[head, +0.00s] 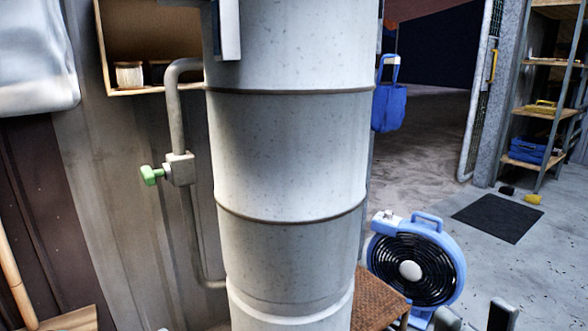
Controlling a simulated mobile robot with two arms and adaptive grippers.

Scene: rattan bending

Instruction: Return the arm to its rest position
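Two grey, upright tips at the bottom right edge look like the fingers of my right gripper (476,317). They stand apart with nothing visible between them; the rest of that gripper and its arm are below the picture. My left gripper and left arm are not in view. A large pale grey cylinder (290,150) fills the middle of the view, to the left of the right gripper. A grey pipe (190,230) with a green valve handle (151,175) stands beside it on the left.
A blue fan (440,231) stands behind the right gripper, next to a brown woven surface (378,297). A blue bag (389,107) hangs behind the cylinder. A dark mat (497,217) lies on open floor near a shelf rack (545,112). A wooden box shelf (104,60) is at upper left.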

